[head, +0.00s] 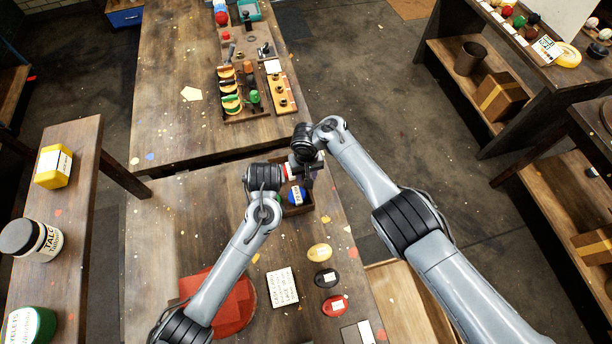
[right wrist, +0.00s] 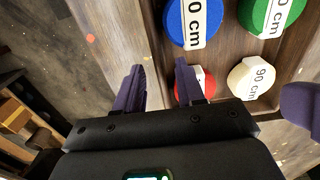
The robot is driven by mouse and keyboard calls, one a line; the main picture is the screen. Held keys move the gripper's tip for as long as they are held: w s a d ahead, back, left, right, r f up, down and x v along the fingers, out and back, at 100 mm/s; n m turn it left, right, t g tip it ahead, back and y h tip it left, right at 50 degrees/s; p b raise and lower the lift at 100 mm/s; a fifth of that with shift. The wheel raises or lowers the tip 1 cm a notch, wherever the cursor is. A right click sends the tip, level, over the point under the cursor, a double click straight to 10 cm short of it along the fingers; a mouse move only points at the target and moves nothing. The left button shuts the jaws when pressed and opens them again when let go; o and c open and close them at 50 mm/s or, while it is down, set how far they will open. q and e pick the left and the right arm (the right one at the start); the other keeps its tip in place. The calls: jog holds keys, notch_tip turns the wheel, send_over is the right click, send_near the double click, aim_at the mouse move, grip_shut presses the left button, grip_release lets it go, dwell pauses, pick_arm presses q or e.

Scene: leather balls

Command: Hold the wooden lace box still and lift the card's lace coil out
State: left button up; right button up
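The wooden lace box (head: 298,211) stands on the near table, partly hidden by both grippers. In the right wrist view the box (right wrist: 222,65) holds a blue coil (right wrist: 180,22), a green coil (right wrist: 270,14), a red coil (right wrist: 203,80) and a cream coil (right wrist: 247,80) labelled 90 cm. My right gripper (right wrist: 160,82) is open, its fingers on either side of the box's wall, one beside the red coil. My left gripper (head: 283,181) is at the box's left side; its finger opening is hidden. The card (head: 283,288) lies nearer; its writing is too small to read.
Yellow (head: 319,252), black (head: 326,278) and red (head: 334,305) oval things lie right of the card. A red leather piece (head: 232,306) lies under my left arm. A far table holds a rack (head: 246,118) and tools. A shelf (head: 62,200) stands at left.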

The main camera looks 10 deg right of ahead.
jog(key=shift+f, duration=0.9)
grip_shut()
dwell(1.0)
pick_arm(q)
jog(key=o, duration=0.5)
jog(key=shift+c, duration=0.2)
